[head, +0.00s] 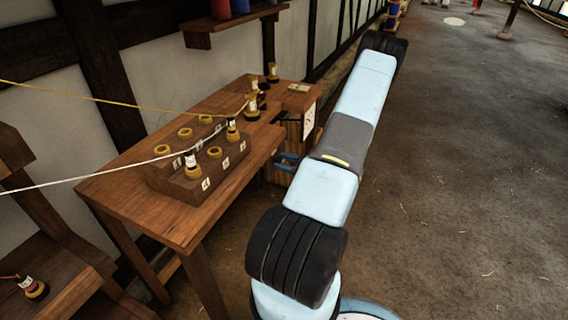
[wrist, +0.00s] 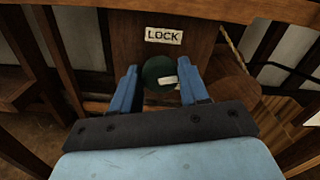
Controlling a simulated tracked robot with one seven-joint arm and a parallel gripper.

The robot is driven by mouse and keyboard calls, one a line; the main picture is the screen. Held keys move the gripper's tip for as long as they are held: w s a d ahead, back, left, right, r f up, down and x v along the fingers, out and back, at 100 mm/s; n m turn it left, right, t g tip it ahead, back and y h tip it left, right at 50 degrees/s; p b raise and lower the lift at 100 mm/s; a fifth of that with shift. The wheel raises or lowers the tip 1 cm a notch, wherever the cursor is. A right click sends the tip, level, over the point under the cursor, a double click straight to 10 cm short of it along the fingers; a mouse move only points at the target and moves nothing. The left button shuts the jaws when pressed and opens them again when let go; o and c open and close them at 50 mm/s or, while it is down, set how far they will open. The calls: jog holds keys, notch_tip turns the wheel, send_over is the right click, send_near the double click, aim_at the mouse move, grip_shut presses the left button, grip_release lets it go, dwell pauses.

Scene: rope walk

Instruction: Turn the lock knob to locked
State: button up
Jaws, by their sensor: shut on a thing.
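The lock knob (wrist: 153,68) is a round dark green knob with a white pointer mark on its right side. It sits on a brown wooden panel (wrist: 205,22), below a white label reading LOCK (wrist: 164,36). My gripper (wrist: 158,74) has one blue finger on each side of the knob and is shut on it. In the head view my gripper (head: 286,162) reaches to the right end of the wooden bench, and the knob cannot be made out there. No marking for the locked position is readable.
The wooden bench (head: 120,205) carries a stepped block (head: 210,180) with several yellow rings and labelled bobbins. A yellow line (head: 100,99) and a white line (head: 90,180) run across to bobbins. A shelf (head: 215,27) hangs behind. Open floor (head: 455,180) lies to the right.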

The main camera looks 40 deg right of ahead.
jog(key=n, duration=0.7)
jog(key=shift+a+f, duration=0.15)
jog(key=shift+s+a+f+n, duration=0.1)
jog(key=shift+n, duration=1.8)
jog(key=shift+s+f+n, duration=0.1)
jog(key=shift+n, duration=1.8)
jog(key=o, duration=1)
jog(key=shift+w, duration=0.1)
jog(key=shift+r, duration=0.1)
jog(key=v, duration=1.4)
jog(key=shift+w, duration=0.1)
